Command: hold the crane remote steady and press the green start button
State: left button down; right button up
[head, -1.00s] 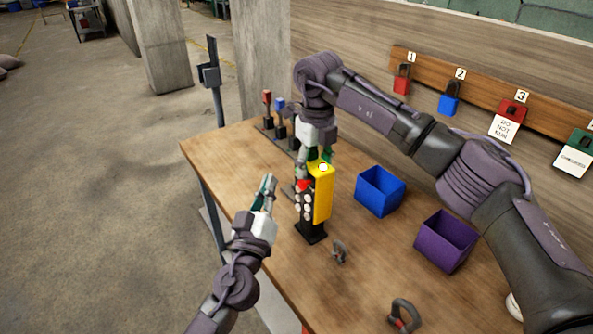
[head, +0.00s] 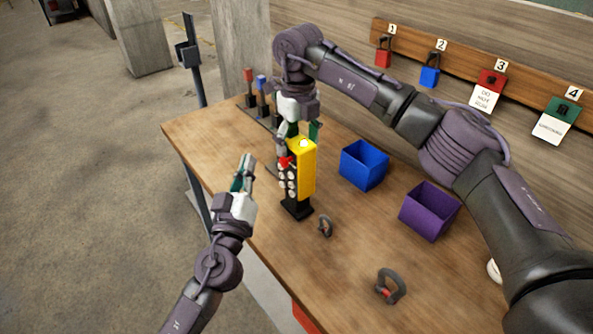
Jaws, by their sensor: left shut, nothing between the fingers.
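The crane remote (head: 301,170) is yellow with a black button face and stands upright in a black base on the table. A red button (head: 284,161) and several pale buttons (head: 291,182) show on its left-facing side; I cannot pick out a green one. My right gripper (head: 303,133) points down at the remote's top from behind, a finger showing on either side; the remote hides whether it grips. My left gripper (head: 247,158) is shut and empty, left of the remote with a gap between them.
A blue bin (head: 363,165) and a purple bin (head: 429,211) stand right of the remote. Two grey shackles (head: 325,226) (head: 390,287) lie in front. Levers (head: 262,88) stand at the back left. Padlocks and tags hang on a numbered wall board (head: 467,68).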

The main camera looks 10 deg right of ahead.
notch_tip(320, 180, up, 12)
dwell(0.7)
jog(key=shift+a, duration=0.1)
